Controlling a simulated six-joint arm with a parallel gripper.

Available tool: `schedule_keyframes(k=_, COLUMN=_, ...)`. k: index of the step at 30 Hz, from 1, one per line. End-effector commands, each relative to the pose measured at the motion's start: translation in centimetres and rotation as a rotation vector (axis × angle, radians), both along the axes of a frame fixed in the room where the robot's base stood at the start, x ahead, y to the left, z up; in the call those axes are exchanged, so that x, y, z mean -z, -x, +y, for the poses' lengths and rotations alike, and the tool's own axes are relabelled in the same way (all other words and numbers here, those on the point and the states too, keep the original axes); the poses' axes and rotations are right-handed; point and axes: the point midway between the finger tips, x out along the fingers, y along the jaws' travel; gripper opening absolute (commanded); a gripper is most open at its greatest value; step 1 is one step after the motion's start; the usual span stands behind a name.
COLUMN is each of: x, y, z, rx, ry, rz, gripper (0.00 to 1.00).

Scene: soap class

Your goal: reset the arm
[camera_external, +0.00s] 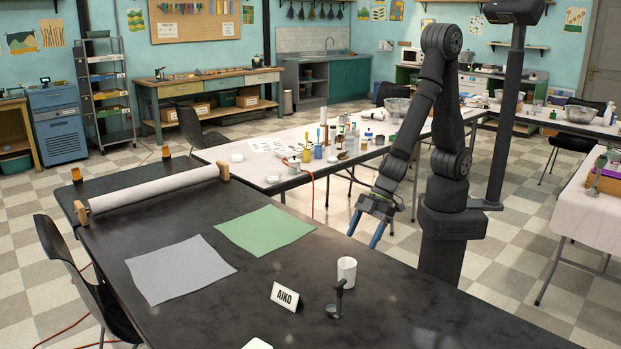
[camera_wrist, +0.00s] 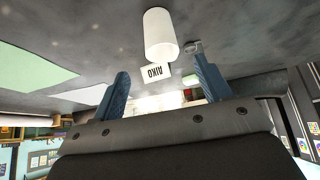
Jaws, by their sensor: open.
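My gripper (camera_external: 365,228) hangs from my black arm above the far right edge of the black table (camera_external: 300,262). Its two blue fingers are spread apart with nothing between them. In the wrist view my gripper (camera_wrist: 164,88) shows the same two fingers apart, with a white cup (camera_wrist: 162,36) beyond them. The cup (camera_external: 346,270) stands upright on the table, apart from the fingers. The AIKO name card (camera_external: 285,296) stands left of the cup. A small dark stand-like object (camera_external: 338,300) is just in front of the cup.
A grey sheet (camera_external: 180,269) and a green sheet (camera_external: 264,230) lie flat on the table. A white roll (camera_external: 153,188) lies at the far left end. A light table (camera_external: 262,177) with bottles stands behind. The table's right front is clear.

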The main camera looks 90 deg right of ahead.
Motion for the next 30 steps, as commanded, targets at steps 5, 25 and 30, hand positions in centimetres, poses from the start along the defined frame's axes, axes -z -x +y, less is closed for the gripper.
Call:
schedule_keyframes(k=5, x=0.0, y=0.0, z=0.0, rx=0.000, ry=0.000, rz=0.000, gripper=0.70)
schedule_keyframes(k=25, x=1.5, y=-0.6, z=0.7, rx=-0.003, ry=-0.004, rz=0.007, gripper=0.70)
schedule_keyframes(k=30, x=2.2, y=-1.0, z=1.0, rx=-0.002, ry=-0.002, rz=0.006, gripper=0.70)
